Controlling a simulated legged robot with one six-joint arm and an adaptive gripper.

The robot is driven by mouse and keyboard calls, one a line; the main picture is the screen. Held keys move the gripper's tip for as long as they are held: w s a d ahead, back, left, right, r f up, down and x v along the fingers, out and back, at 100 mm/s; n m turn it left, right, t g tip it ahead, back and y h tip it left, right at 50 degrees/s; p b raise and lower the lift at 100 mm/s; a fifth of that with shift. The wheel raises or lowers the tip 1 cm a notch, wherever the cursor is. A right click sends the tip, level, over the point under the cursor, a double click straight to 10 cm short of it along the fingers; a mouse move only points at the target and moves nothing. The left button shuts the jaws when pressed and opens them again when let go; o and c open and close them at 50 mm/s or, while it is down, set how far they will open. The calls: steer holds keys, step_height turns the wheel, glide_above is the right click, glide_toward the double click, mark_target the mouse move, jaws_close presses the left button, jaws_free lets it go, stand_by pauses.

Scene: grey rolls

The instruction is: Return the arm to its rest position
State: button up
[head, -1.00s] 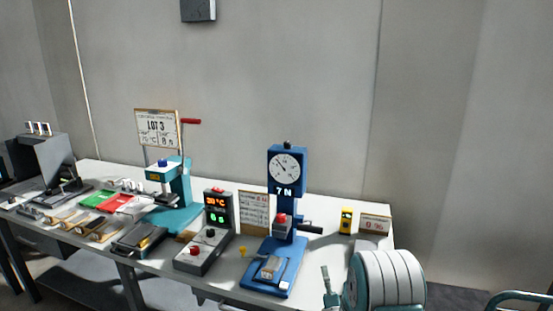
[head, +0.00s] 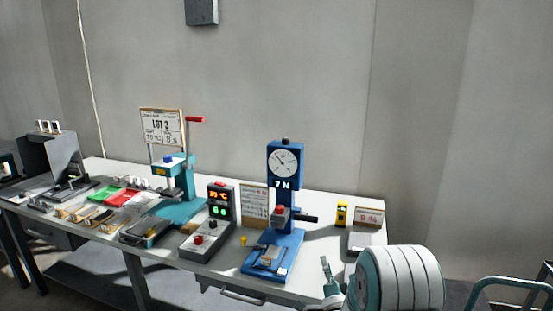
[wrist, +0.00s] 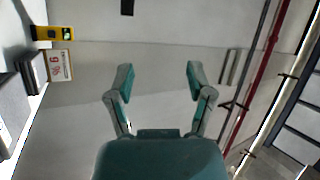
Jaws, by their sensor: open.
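My gripper (wrist: 158,82) is open and empty in the wrist view, its two teal fingers spread apart with bare wall and floor behind them. In the head view, part of my gripper (head: 327,270) shows at the table's front right edge, beside my white ribbed arm link at the lower right. The arm link hides part of my gripper there. The fingers touch nothing that I can see.
The white table (head: 325,215) carries a blue dial press (head: 286,165), a teal press (head: 181,190), a control box (head: 207,238) and a yellow device (head: 342,214). A teal rail (head: 510,281) stands at the far right. The wrist view shows a red pipe (wrist: 262,70).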

steer(key=s+d+r+n+g+h, duration=0.25)
steer(key=s+r+n+g, duration=0.45)
steer(key=r, duration=0.4)
steer(key=s+n+g, duration=0.5)
steer(key=s+g, duration=0.5)
steer(key=s, duration=1.9)
steer(key=shift+a+h, duration=0.3)
steer(key=shift+h, duration=0.05)
